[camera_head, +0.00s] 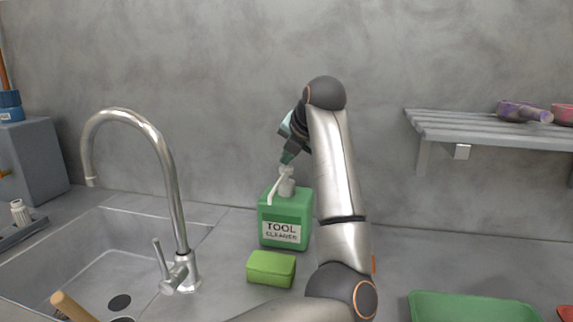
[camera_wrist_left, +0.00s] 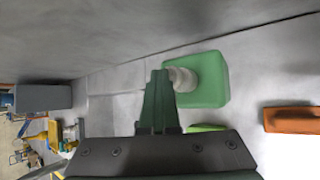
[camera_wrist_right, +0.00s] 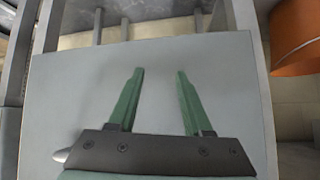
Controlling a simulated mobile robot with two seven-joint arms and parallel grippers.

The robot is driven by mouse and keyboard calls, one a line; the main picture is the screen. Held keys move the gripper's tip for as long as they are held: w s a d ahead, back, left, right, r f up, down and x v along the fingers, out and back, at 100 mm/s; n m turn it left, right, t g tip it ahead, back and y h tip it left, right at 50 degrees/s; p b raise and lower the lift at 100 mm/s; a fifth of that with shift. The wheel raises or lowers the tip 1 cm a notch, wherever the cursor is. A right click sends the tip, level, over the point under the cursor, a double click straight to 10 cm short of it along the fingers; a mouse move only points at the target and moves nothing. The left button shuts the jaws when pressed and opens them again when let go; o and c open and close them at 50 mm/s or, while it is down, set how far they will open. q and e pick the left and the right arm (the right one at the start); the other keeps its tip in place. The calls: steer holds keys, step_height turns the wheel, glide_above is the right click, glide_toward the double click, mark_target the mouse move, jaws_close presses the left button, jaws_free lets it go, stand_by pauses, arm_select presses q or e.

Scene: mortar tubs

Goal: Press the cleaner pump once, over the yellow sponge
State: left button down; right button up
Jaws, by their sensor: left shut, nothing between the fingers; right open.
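The green cleaner bottle (camera_head: 286,218), labelled TOOL CLEANER, stands upright against the back of the counter. Its white pump (camera_head: 286,186) has a spout pointing down to the left. A yellow-green sponge (camera_head: 271,268) lies in front of the bottle. My left gripper (camera_head: 287,160) is shut and empty, its tips just above or at the pump head; contact is unclear. My right gripper (camera_wrist_right: 160,75) is open and empty.
The sink (camera_head: 110,265) and tall faucet (camera_head: 170,190) are left of the bottle. A green tray (camera_head: 470,307) is at the front right. A slatted shelf (camera_head: 485,128) is on the wall. Below my right gripper is a plain grey surface (camera_wrist_right: 75,90).

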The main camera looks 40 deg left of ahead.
arm_select(q)
steer(key=shift+f, duration=0.45)
steer(key=shift+r, duration=0.1)
steer(key=shift+r+p, duration=1)
steer(key=shift+r, duration=0.3)
steer(key=shift+a, duration=0.1)
step_height(320, 180, up, 5)
steer(key=p, duration=0.4)
steer(key=shift+r, duration=0.1)
stand_by(0.4)
